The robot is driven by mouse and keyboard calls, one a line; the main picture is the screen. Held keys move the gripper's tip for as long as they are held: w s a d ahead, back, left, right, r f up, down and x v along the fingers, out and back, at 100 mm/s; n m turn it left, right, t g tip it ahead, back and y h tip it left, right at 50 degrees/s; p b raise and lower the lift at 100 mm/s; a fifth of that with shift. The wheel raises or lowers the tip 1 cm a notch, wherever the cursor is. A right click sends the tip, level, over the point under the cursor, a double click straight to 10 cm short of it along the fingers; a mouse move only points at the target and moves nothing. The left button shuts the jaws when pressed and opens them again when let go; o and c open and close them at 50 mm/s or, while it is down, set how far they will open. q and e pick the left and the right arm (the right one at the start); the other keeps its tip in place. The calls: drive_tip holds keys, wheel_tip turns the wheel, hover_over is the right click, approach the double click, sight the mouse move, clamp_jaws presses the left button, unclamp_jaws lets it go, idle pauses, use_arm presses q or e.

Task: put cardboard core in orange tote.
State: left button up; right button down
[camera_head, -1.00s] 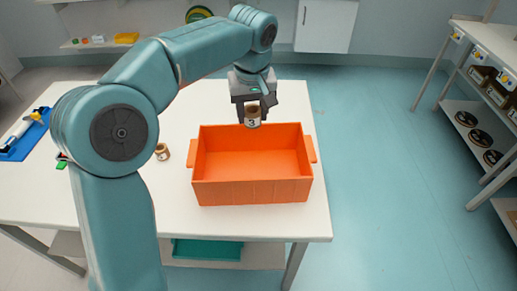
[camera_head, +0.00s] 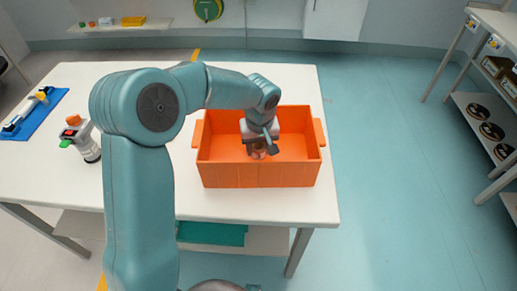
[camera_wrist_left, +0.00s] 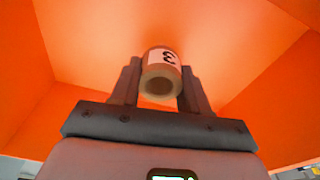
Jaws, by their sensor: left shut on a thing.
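The orange tote (camera_head: 260,175) stands on the white table and is open at the top. My left gripper (camera_head: 259,150) is down inside the tote, shut on the cardboard core (camera_head: 258,153). In the left wrist view the core (camera_wrist_left: 161,82) sits between the two fingers, with its hollow end towards the camera and a white label with a black "3" on it. The tote's orange floor and walls (camera_wrist_left: 285,85) surround it there. I cannot tell whether the core touches the tote's floor. My right gripper is not in view.
The white table (camera_head: 205,205) carries a blue mat (camera_head: 38,112) with tools at the far left and a grey device with a red top (camera_head: 82,138) behind my arm. A shelf rack with dark reels (camera_head: 480,112) stands at the right, across clear floor.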

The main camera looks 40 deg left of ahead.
use_arm(q)
drive_tip(key=shift+a+f, duration=0.1)
drive_tip(key=shift+f, duration=0.45)
drive_tip(key=shift+r, duration=0.1)
drive_tip(key=o, duration=1)
drive_tip(key=shift+f, duration=0.2)
drive_tip(key=shift+o, duration=0.2)
drive_tip(key=shift+r, duration=0.3)
wheel_tip(320, 180, up, 12)
drive_tip(key=s+d+p, duration=0.1)
